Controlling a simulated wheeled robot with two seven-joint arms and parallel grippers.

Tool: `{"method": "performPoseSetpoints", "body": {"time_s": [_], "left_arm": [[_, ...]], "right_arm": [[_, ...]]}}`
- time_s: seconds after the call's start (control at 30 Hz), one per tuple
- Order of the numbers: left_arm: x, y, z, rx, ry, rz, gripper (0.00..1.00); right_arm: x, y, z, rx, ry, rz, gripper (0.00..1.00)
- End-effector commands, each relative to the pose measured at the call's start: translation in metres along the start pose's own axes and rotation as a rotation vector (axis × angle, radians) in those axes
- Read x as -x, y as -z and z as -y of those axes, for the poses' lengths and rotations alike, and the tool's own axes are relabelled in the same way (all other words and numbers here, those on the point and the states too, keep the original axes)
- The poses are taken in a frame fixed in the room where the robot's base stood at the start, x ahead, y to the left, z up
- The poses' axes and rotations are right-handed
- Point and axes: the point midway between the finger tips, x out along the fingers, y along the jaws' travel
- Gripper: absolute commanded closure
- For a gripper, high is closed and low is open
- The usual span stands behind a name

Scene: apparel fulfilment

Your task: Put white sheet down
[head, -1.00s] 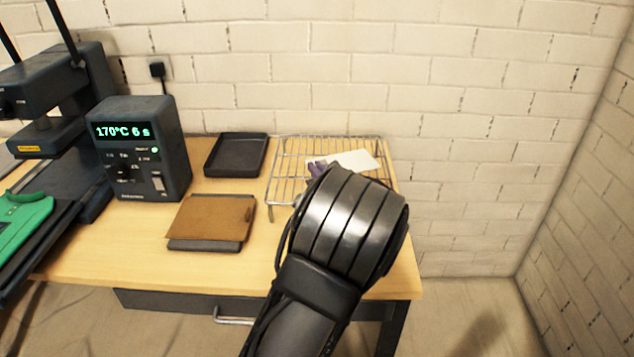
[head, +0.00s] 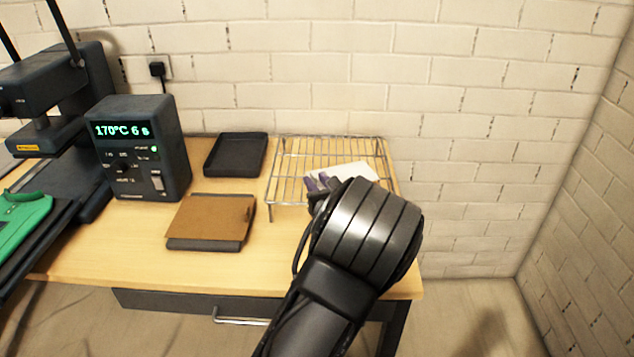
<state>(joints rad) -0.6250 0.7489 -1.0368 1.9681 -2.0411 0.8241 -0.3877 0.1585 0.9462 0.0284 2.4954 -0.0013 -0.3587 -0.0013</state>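The white sheet (head: 356,171) lies flat at the wire rack (head: 290,160), over its right front part. I cannot tell whether it rests on the wires or hangs just above them.
A black tray (head: 236,155) stands left of the rack. A brown pad (head: 211,217) lies in front of the tray. A controller box (head: 140,150) and a press (head: 60,95) stand further left. A brick wall (head: 470,120) closes off the back.

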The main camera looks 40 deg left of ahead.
Motion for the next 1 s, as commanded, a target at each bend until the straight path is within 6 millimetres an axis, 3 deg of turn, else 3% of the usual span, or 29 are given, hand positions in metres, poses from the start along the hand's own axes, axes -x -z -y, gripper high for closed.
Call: {"method": "performPoseSetpoints", "body": {"time_s": [0.33, 0.43, 1.0], "left_arm": [[0.001, -0.006, 0.0, 0.0, 0.001, 0.0, 0.73], [0.01, -0.004, 0.001, 0.002, 0.002, -0.001, 0.73], [0.112, -0.003, 0.001, 0.0, 0.002, -0.001, 0.73]], "right_arm": [[0.004, 0.0, 0.002, 0.0, 0.0, 0.0, 0.64], [0.003, 0.0, 0.001, 0.0, 0.0, 0.0, 0.64], [0.011, 0.0, 0.004, -0.001, 0.0, 0.0, 0.64]]}}
